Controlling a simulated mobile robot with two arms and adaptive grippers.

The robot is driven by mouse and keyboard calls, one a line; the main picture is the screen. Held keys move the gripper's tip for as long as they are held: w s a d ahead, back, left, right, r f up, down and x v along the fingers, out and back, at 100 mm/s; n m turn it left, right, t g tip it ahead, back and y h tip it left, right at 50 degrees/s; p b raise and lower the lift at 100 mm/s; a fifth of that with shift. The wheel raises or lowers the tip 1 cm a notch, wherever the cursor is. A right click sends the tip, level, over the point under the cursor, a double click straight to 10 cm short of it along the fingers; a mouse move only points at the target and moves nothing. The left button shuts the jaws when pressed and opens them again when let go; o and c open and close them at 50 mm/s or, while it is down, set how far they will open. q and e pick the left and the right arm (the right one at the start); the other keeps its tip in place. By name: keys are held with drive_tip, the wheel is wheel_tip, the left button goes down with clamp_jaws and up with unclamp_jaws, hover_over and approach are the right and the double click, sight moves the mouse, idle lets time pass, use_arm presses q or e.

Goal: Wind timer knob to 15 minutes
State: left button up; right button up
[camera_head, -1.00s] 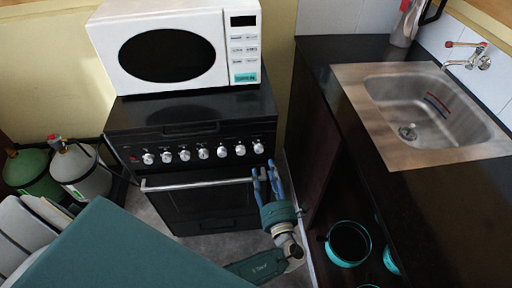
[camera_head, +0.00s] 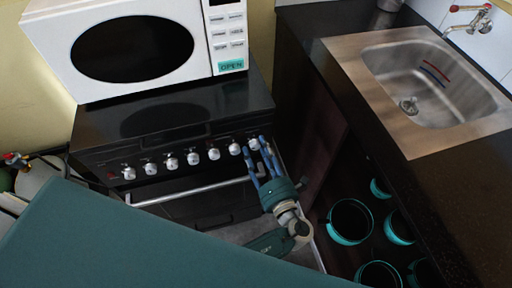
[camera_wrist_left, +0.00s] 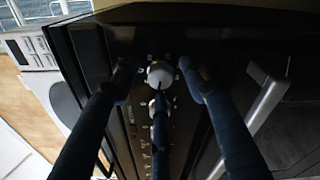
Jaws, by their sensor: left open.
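A black stove (camera_head: 170,120) has a front panel with a row of several white knobs (camera_head: 193,158). The rightmost knob (camera_head: 254,144) is at the panel's right end, and it also shows as a round white knob with a dark pointer line in the left wrist view (camera_wrist_left: 160,73). My left gripper (camera_head: 257,147) has blue fingers and is open at this end knob. In the left wrist view its fingertips (camera_wrist_left: 156,70) lie on either side of the knob, with gaps visible. A third finger partly hides the neighbouring knob. The markings are too small to read. My right gripper is not in view.
A white microwave (camera_head: 130,45) stands on the stove. The oven handle (camera_head: 190,192) sticks out below the knobs. To the right is a dark counter (camera_head: 450,185) with a steel sink (camera_head: 430,95); teal-rimmed pots (camera_head: 350,222) sit beneath it. Gas cylinders stand at the left.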

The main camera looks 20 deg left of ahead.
sight(255, 121)
use_arm(q)
clamp_jaws()
drive_tip(key=shift+w+d+r, duration=0.1)
drive_tip(key=shift+d+r, duration=0.05)
drive_tip(key=shift+r, duration=0.1)
idle(1.5)
drive_tip(key=shift+c, duration=0.6)
unclamp_jaws()
drive_tip(key=shift+o, duration=0.6)
drive_tip(key=shift+f, duration=0.2)
wheel_tip(255, 121, up, 10)
drive_tip(key=shift+r, duration=0.1)
